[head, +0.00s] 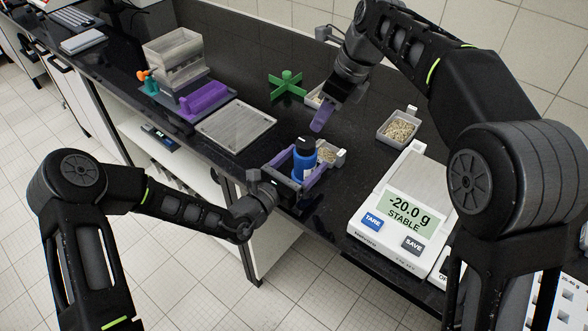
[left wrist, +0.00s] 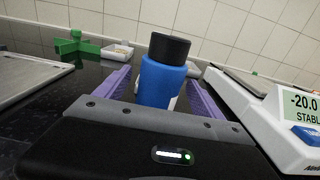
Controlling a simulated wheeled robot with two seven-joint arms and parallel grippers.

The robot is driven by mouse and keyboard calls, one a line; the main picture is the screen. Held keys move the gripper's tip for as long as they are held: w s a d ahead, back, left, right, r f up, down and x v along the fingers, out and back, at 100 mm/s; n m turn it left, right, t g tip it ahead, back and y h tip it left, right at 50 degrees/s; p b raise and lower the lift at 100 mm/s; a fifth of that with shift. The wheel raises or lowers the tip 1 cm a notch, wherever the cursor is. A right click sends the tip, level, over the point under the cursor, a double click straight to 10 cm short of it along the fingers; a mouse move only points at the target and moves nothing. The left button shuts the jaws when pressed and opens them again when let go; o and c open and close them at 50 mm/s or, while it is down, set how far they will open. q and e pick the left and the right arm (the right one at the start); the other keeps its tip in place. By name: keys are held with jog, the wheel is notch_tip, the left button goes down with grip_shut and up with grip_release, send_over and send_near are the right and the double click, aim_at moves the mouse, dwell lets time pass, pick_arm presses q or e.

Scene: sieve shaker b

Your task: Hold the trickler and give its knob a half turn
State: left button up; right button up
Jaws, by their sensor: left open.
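A blue cylinder with a black cap-like top, which looks like the trickler with its knob, stands upright on the dark bench (head: 305,162); it also shows in the left wrist view (left wrist: 162,82). My left gripper (head: 294,166) is open, with one purple finger on each side of the blue body. In the left wrist view the fingers (left wrist: 160,95) flank it, and a gap shows on both sides. My right gripper (head: 322,118) is above the bench behind the trickler, its purple fingers pointing down, apart from the black top. Its finger gap cannot be made out.
A white balance (head: 375,215) reading -20.0 g stands to the right. Trays of grains stand behind the trickler (head: 340,152) and farther right (head: 388,140). A green cross-shaped piece (head: 287,85), a flat grey sieve panel (head: 236,126) and a grey box (head: 173,58) are to the left.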

pick_arm(q)
jog(key=shift+w+d, duration=0.2)
jog(key=shift+w, duration=0.15)
jog(key=shift+c, duration=0.3)
grip_shut()
dwell(0.5)
pick_arm(e)
jog(key=shift+o, duration=0.4)
